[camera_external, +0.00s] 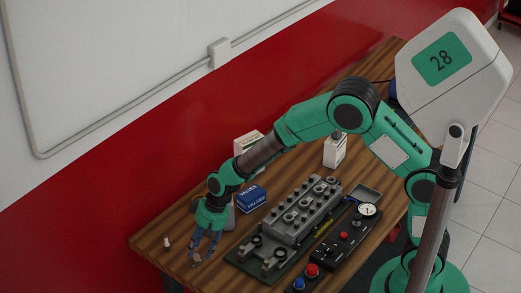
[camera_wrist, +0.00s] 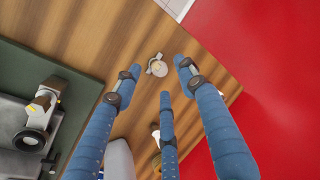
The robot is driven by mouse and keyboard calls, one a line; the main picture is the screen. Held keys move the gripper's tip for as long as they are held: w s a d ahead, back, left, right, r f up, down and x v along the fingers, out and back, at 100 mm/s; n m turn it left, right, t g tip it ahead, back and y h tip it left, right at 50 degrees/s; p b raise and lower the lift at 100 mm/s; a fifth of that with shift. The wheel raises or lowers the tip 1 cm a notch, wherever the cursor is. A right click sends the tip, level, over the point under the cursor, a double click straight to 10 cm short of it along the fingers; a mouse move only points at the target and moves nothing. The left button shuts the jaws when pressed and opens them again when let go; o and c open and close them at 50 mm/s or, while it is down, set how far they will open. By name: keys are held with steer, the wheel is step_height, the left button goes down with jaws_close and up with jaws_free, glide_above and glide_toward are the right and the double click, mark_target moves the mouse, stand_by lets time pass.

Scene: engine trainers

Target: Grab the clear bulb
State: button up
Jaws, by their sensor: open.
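My gripper (camera_external: 204,258) points down over the left end of the wooden table, its fingers spread and empty. In the wrist view my gripper (camera_wrist: 160,82) shows three blue fingers apart. A small round, pale, glassy item with metal parts (camera_wrist: 158,67) lies on the wood just beyond the fingertips, between the left and right ones. It looks like the clear bulb, but it is too small to be sure. In the external view the fingers mostly hide that spot. A small white-topped item (camera_external: 166,242) stands left of my gripper, apart from it.
The grey engine block (camera_external: 297,212) on its green plate is right of my gripper. A blue valves box (camera_external: 252,198) is behind it. A black control box (camera_external: 345,240) with a gauge stands farther right. The red wall (camera_external: 100,215) borders the table's back edge.

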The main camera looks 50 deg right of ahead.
mark_target(195, 259)
steer(key=shift+x, duration=1.55)
steer(key=c, duration=0.9)
